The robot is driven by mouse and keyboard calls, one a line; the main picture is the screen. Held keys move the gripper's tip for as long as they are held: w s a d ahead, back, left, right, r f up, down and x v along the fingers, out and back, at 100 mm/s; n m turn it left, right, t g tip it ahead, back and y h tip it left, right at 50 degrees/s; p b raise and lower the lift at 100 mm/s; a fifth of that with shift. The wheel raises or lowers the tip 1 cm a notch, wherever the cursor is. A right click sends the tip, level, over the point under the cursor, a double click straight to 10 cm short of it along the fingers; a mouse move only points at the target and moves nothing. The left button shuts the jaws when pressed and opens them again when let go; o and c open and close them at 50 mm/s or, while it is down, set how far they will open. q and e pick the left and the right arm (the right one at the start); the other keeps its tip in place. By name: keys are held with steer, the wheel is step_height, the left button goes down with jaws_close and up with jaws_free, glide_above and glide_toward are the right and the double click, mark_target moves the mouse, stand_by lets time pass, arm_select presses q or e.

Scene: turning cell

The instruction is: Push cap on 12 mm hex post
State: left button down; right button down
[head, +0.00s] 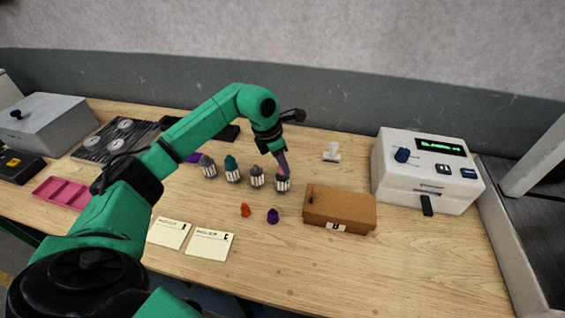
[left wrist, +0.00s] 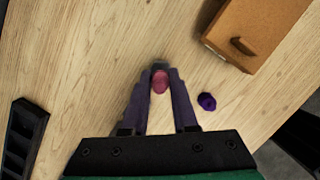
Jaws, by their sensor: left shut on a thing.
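My left gripper (head: 283,171) is shut on a pink-red cap (left wrist: 160,85), which shows between its two purple fingers in the left wrist view. The gripper points down at the rightmost post (head: 283,184) of a row of grey posts with white labels. The cap is at or just above this post's top; I cannot tell whether they touch. The other posts are a grey one (head: 208,168), one with a teal top (head: 232,170) and another grey one (head: 257,178). Post sizes are too small to read. My right gripper is not in view.
An orange cap (head: 245,210) and a purple cap (head: 273,216) lie in front of the posts. A brown box (head: 340,209) stands to their right, with a white device (head: 427,170) beyond it. Cards (head: 209,245) and a pink tray (head: 70,192) are left. The front right table is clear.

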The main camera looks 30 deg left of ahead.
arm_select(q)
steer(key=shift+f, duration=0.1)
stand_by(0.3)
steer(key=c, duration=0.6)
jaws_free()
steer(key=o, duration=0.5)
steer(key=shift+r+p, duration=1.75)
steer(key=shift+r, duration=0.75)
